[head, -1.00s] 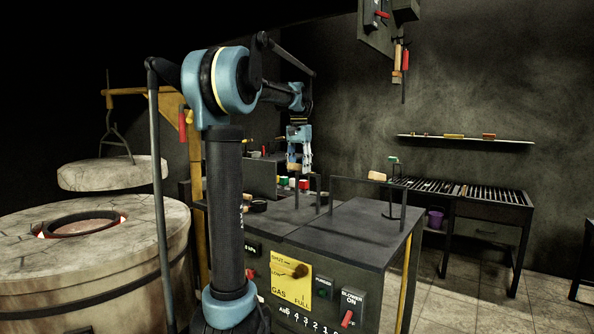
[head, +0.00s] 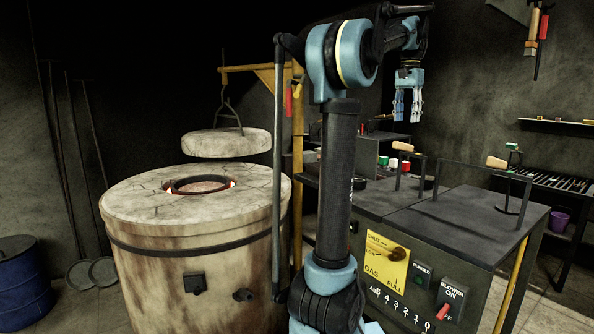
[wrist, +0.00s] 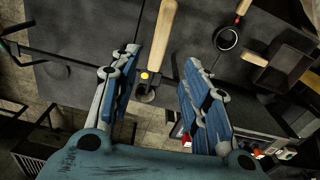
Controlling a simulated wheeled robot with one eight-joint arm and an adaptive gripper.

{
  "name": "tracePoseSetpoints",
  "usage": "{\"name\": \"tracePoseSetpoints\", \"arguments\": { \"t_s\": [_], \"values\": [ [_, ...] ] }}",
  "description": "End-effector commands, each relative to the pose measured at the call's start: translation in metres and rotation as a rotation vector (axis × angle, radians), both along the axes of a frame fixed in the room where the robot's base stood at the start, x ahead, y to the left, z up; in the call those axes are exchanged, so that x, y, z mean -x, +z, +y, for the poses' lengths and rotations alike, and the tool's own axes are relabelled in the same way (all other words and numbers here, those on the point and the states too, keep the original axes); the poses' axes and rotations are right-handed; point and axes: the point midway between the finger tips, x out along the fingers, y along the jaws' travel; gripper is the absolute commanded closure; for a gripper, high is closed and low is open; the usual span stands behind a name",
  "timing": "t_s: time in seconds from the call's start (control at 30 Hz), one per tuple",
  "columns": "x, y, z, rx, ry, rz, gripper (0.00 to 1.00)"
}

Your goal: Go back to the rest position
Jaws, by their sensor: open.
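My gripper (head: 407,106) is open and empty, pointing down above the dark bench (head: 470,225) in the head view. In the wrist view its two blue fingers (wrist: 168,85) are spread apart. Beyond them a wooden handle (wrist: 163,40) of a tool lies over the bench top, seen between the fingers but not held. My arm stands upright in the middle of the head view, with its upper link reaching right and back.
A round furnace (head: 190,255) with a glowing opening stands left, its lid (head: 226,143) hanging from a yellow post. A blue drum (head: 22,280) is at far left. A control panel with a yellow plate (head: 386,260) faces front. A slatted table (head: 560,182) stands right.

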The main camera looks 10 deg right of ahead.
Motion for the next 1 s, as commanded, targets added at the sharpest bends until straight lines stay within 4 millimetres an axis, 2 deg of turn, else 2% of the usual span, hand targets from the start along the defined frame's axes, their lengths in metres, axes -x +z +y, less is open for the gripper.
{"name": "tracePoseSetpoints", "arguments": {
  "t_s": [0.07, 0.17, 0.47, 0.6, 0.77, 1.0],
  "values": [
    [-0.001, -0.002, 0.006, 0.001, 0.011, -0.001, 0.58],
    [-0.002, -0.010, 0.026, 0.004, 0.049, -0.004, 0.58],
    [0.004, -0.061, 0.132, 0.026, 0.261, -0.028, 0.58],
    [0.017, -0.092, 0.181, 0.036, 0.363, -0.040, 0.58],
    [0.037, -0.131, 0.232, 0.046, 0.481, -0.056, 0.58],
    [0.077, -0.199, 0.299, 0.062, 0.658, -0.080, 0.58]
  ]
}}
